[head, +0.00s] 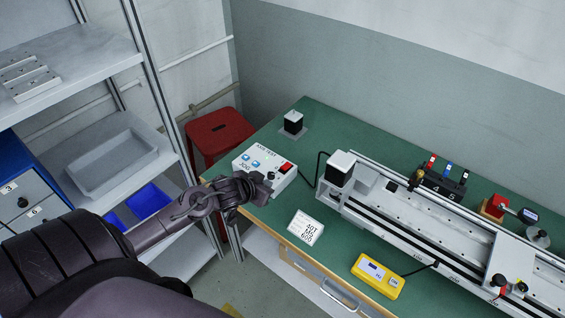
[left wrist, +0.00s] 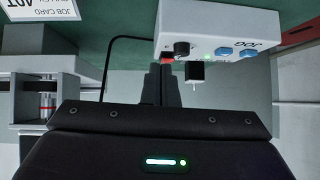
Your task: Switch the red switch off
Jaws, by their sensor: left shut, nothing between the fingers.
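The white control box (head: 262,162) stands at the left end of the green bench, with blue jog buttons, a black knob and a red switch (head: 286,167) on its top. My left gripper (head: 266,184) is shut and empty at the near side of the box. In the left wrist view the box (left wrist: 225,22) appears upside down, and my closed fingers (left wrist: 165,70) point at the red switch (left wrist: 167,57), partly covering it. I cannot tell whether they touch it. A small green light glows near the knob. The switch's position is unclear. My right gripper is not in view.
A long linear gantry (head: 430,235) fills the bench's right side. A job card (head: 305,227) and a yellow pendant (head: 377,276) lie in front of it. A black cable runs beside the box. A red stool (head: 218,131) and grey shelves (head: 85,60) stand to the left.

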